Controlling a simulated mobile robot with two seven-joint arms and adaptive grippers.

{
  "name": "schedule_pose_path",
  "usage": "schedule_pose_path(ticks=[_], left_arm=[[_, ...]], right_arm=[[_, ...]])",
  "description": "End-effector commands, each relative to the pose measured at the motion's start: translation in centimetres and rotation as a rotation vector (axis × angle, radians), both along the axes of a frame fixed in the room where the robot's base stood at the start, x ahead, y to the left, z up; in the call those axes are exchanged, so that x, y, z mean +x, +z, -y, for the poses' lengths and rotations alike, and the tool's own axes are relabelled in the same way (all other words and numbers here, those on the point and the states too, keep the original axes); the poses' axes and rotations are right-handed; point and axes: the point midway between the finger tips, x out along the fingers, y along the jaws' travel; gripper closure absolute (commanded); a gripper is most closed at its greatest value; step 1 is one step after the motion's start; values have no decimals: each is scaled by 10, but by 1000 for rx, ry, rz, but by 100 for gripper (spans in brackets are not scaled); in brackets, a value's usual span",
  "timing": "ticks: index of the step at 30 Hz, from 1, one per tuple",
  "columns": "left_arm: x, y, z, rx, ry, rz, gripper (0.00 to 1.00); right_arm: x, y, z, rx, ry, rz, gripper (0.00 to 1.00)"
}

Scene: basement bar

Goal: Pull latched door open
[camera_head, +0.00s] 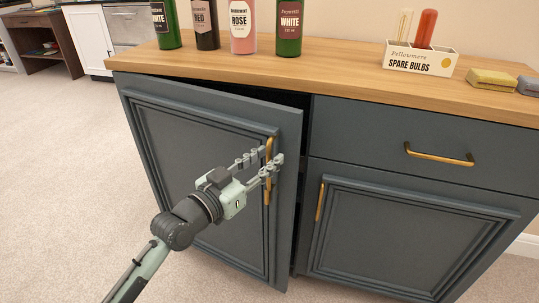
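The dark blue-grey left cabinet door (180,150) stands ajar. Its right edge is swung out from the cabinet front, with a dark gap along the top and right side. Its upright brass handle (267,193) is near that free edge. My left gripper (267,160) is at the handle, with one finger on each side of it, and looks shut on it. The fingers cover part of the handle. I see no separate latch. My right gripper is not in view.
Beside it are a closed drawer (400,142) and a closed right door (400,235) with brass handles. On the wooden countertop (340,75) stand several bottles (243,25), a spare bulbs box (418,60) and a yellow block (491,79). Carpet (60,170) left of the cabinet is clear.

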Motion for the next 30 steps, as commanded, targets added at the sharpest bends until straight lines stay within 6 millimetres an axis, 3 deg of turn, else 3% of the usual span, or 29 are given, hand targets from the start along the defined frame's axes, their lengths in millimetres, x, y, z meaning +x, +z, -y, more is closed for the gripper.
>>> schedule_pose_path(ticks=[12, 20, 30], left_arm=[[10, 0, 9, 1, 0, -2, 70], [10, 0, 8, 1, 0, -1, 99], [10, 0, 8, 1, 0, -1, 100]], right_arm=[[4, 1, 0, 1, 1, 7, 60], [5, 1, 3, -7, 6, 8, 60], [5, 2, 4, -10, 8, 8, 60]])
